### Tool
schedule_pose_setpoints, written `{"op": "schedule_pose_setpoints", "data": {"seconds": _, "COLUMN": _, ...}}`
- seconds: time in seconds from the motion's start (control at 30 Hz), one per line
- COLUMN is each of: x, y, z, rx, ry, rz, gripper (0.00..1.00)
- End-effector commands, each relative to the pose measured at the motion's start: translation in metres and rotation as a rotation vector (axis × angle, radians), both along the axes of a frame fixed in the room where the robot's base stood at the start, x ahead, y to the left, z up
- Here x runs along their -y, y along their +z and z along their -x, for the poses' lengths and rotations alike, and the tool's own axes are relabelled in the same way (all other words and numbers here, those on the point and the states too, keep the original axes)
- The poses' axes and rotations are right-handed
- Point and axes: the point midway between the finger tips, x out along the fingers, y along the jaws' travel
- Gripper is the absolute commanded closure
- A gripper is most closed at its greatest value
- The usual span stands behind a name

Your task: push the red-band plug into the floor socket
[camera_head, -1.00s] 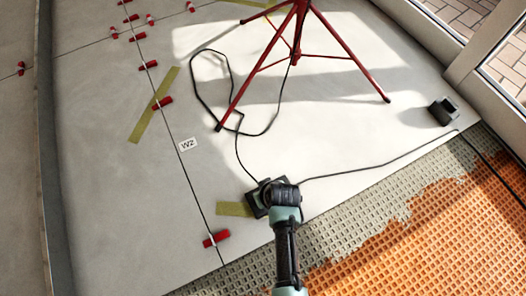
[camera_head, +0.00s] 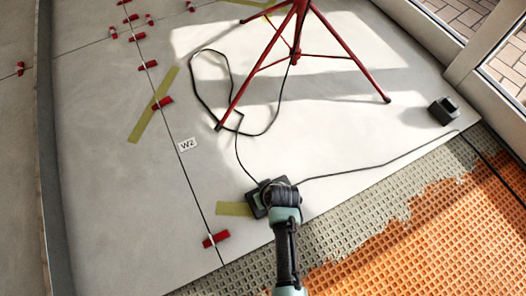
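My arm comes up from the bottom edge, and its dark wrist (camera_head: 284,194) is over a dark block on the pale tile, which looks like the floor socket (camera_head: 256,204). The wrist hides most of the socket and my gripper's fingers, so I cannot see whether they are open or shut. A black cable (camera_head: 241,158) runs from the red tripod to this spot, and its end is hidden there. I cannot see the red-band plug or its band, nor whether it is in the socket.
The red tripod (camera_head: 296,40) stands behind, with cable looped by its left leg. A second cable (camera_head: 385,161) runs right across the tile. A small black box (camera_head: 443,110) sits near the door frame. Red levelling wedges (camera_head: 216,239) line the joint. Orange matting (camera_head: 420,245) lies lower right.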

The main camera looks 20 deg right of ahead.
Motion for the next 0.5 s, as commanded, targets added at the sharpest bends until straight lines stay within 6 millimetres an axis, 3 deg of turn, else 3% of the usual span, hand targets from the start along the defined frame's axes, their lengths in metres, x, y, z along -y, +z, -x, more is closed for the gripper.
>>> {"op": "schedule_pose_setpoints", "data": {"seconds": 0.5, "x": 0.0001, "y": -0.0065, "z": -0.0004, "rx": 0.001, "ry": 0.0, "rz": 0.0, "gripper": 1.0}}
